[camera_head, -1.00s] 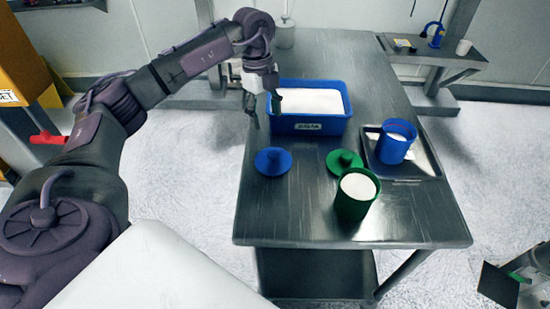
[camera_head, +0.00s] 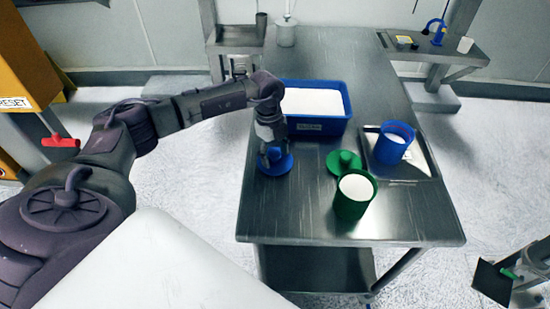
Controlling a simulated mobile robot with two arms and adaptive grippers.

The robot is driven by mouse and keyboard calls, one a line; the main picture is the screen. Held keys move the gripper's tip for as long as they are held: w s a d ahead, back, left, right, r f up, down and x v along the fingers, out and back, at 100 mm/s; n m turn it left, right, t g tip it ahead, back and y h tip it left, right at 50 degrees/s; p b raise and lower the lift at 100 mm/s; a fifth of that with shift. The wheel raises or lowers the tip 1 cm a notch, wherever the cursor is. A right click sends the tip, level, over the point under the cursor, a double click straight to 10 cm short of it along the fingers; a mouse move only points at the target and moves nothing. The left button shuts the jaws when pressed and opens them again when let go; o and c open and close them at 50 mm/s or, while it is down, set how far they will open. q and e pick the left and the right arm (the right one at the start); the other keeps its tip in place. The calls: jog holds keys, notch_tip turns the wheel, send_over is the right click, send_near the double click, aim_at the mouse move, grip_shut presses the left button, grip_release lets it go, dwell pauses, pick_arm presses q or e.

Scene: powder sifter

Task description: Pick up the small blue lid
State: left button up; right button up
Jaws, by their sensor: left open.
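The small blue lid (camera_head: 281,168) lies flat on the steel table, near its left edge and in front of the blue tub. My left gripper (camera_head: 273,160) points down over the lid, with its open fingers at the lid's raised knob. The fingers and wrist hide part of the knob and the lid's back side. I cannot tell whether the fingers touch it. My right gripper is not in view.
A blue tub (camera_head: 333,125) of white powder stands behind the lid. A green lid (camera_head: 343,168) and a green cup of powder (camera_head: 349,206) stand to the right. A blue cup (camera_head: 388,152) sits on a metal tray (camera_head: 426,166). The table's front (camera_head: 300,222) is clear.

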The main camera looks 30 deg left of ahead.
pick_arm(q)
grip_shut()
jog(key=shift+r, duration=0.1)
dwell(0.3)
